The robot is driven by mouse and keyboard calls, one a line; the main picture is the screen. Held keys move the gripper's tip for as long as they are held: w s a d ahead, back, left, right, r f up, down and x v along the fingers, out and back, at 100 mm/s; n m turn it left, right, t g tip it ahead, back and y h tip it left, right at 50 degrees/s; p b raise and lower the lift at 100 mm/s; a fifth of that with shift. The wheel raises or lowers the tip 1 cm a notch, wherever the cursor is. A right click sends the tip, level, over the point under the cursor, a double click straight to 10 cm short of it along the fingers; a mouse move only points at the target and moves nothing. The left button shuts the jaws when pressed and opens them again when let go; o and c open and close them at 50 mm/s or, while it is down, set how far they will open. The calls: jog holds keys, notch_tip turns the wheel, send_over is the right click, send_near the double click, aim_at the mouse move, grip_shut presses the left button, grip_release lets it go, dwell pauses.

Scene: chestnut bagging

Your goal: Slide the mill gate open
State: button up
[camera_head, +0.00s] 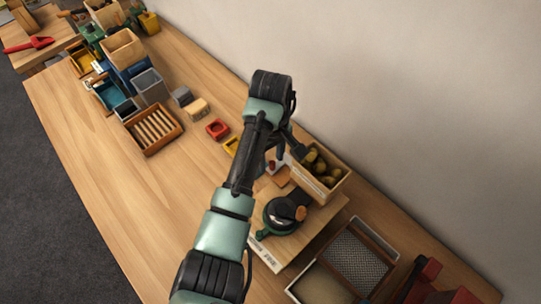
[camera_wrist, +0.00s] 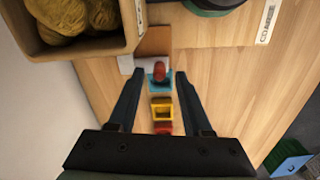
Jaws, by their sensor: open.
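My gripper (camera_wrist: 156,76) is open, its two dark fingers apart. In the wrist view, a small red knob on a blue plate (camera_wrist: 159,74) shows between the fingertips; I see no contact. A whitish piece lies beside the plate, and a brown square (camera_wrist: 153,41) lies beyond it. Which part is the mill gate, I cannot tell for sure. A round black device with a green base and wooden knob (camera_head: 284,213), perhaps the mill, stands on a wooden board. Its edge also shows in the wrist view (camera_wrist: 212,4). In the head view my arm partly hides the knob area.
Yellow and red small trays (camera_head: 217,129) lie nearby. A mesh-bottomed frame (camera_head: 358,262) is at lower right. A slatted wooden tray (camera_head: 154,128) and several bins stand further left. The table's left front is bare.

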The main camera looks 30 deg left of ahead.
aim_at(271, 161)
notch_tip(271, 161, up, 13)
jog(key=p, duration=0.5)
jog(key=shift+p, duration=0.35)
jog(key=shift+f, duration=0.1)
